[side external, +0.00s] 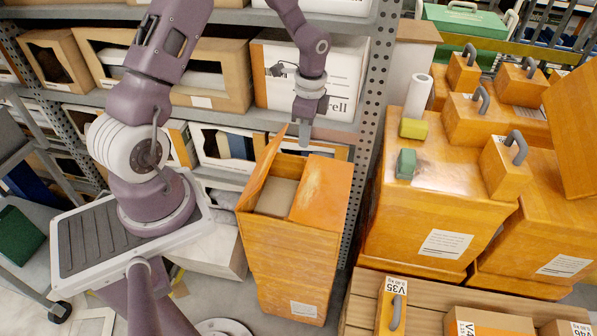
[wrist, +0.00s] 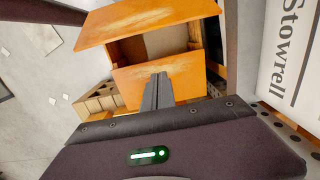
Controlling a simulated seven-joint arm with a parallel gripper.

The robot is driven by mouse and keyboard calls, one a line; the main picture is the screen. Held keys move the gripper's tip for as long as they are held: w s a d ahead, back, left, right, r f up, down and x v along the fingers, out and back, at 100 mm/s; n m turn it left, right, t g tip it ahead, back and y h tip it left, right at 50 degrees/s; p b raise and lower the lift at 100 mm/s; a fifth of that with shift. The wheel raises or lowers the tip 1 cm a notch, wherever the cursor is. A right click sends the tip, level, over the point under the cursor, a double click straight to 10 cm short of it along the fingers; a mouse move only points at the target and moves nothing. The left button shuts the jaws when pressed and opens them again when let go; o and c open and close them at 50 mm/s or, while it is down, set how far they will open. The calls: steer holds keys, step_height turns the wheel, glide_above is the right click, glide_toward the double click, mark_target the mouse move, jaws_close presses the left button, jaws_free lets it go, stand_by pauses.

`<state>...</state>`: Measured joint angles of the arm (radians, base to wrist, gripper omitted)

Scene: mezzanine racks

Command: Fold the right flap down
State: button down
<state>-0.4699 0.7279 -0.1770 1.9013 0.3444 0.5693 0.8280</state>
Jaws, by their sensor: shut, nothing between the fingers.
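An orange box with an open top (side external: 282,262) stands below my gripper in the side view; it also shows in the wrist view (wrist: 190,40). Its right flap (side external: 325,185) lies roughly flat over the right part of the top, and seems to be the lower panel in the wrist view (wrist: 195,84). Its left flap (side external: 258,178) stands up, tilted, and seems to be the upper panel in the wrist view (wrist: 150,20). A brown panel shows inside the gap. My gripper (side external: 304,136) is shut and empty near the box's back edge; its fingertips (wrist: 160,78) overlap the right flap, contact unclear.
Metal racks with cartons (side external: 330,80) stand close behind my gripper. Large orange crates (side external: 430,215) stand to the right, with a green block (side external: 406,163) and a yellow block (side external: 413,128) on one. A wooden pallet-like surface (side external: 425,293) is at the front right.

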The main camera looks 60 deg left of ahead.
mark_target(302, 180)
steer(key=f, duration=1.2)
steer(key=shift+s+a+f, duration=0.15)
steer(key=shift+s+f, duration=0.1)
steer(key=shift+f, duration=0.15)
